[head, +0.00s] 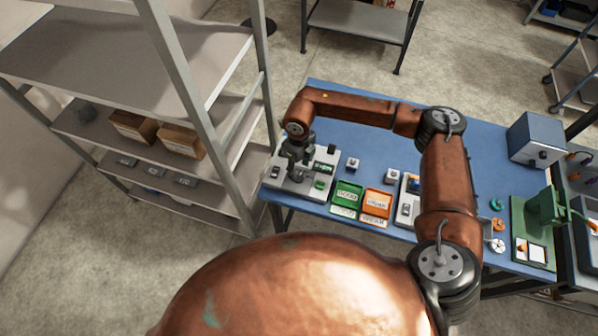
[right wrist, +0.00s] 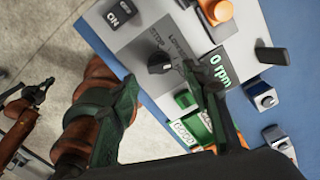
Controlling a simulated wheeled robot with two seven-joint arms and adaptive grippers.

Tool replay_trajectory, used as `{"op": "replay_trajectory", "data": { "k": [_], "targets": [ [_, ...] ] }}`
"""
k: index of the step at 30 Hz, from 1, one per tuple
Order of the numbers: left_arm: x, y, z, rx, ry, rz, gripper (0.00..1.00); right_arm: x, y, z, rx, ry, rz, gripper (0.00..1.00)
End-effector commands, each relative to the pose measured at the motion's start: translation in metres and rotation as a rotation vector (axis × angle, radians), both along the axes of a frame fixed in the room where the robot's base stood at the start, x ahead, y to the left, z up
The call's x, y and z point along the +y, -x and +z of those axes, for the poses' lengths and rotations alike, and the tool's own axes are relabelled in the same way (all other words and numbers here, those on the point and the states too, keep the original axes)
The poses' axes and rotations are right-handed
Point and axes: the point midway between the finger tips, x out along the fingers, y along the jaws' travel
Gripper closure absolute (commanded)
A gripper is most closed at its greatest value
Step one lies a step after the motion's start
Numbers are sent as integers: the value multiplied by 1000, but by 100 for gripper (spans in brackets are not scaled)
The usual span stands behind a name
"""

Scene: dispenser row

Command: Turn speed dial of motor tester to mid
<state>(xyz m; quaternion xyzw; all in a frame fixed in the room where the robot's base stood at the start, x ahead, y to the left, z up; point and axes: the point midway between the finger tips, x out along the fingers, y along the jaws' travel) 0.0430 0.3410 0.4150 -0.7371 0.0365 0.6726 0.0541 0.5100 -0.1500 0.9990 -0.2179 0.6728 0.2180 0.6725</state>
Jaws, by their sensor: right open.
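The motor tester (head: 290,184) is a light grey panel at the left end of the blue table. Its black speed dial (right wrist: 160,63) shows in the right wrist view, near printed STOP and LOW labels. The green display (right wrist: 221,70) reads 0 rpm. My right gripper (right wrist: 160,78) is open just above the panel, with the dial between and slightly beyond its fingertips. I cannot tell whether a finger touches it. In the head view this gripper (head: 297,170) hides the dial. A copper arm with a dark end (right wrist: 25,100), probably my left one, shows small in the wrist view.
An ON switch (right wrist: 118,13) and an orange knob (right wrist: 217,10) share the panel. Green (head: 347,194) and orange (head: 378,203) labelled trays stand right of the tester. A grey shelf rack (head: 185,75) stands close on the left.

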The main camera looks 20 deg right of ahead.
Motion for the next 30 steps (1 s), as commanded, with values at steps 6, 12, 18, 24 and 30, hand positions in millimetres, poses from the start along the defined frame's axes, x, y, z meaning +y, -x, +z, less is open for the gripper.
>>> {"op": "replay_trajectory", "data": {
  "k": [6,12,18,24,30],
  "targets": [
    [-1,-1,0,-1,1,0,100,0,-1,47,-3,-1,1,56],
    [-1,-1,0,-1,1,0,100,0,-1,73,-2,0,1,56],
    [-1,-1,0,-1,1,0,100,0,0,82,-1,0,1,56],
    [-1,-1,0,-1,1,0,100,0,0,81,-1,0,1,56],
    [-1,-1,0,-1,1,-1,100,0,0,81,-1,-1,1,56]
  ]
}}
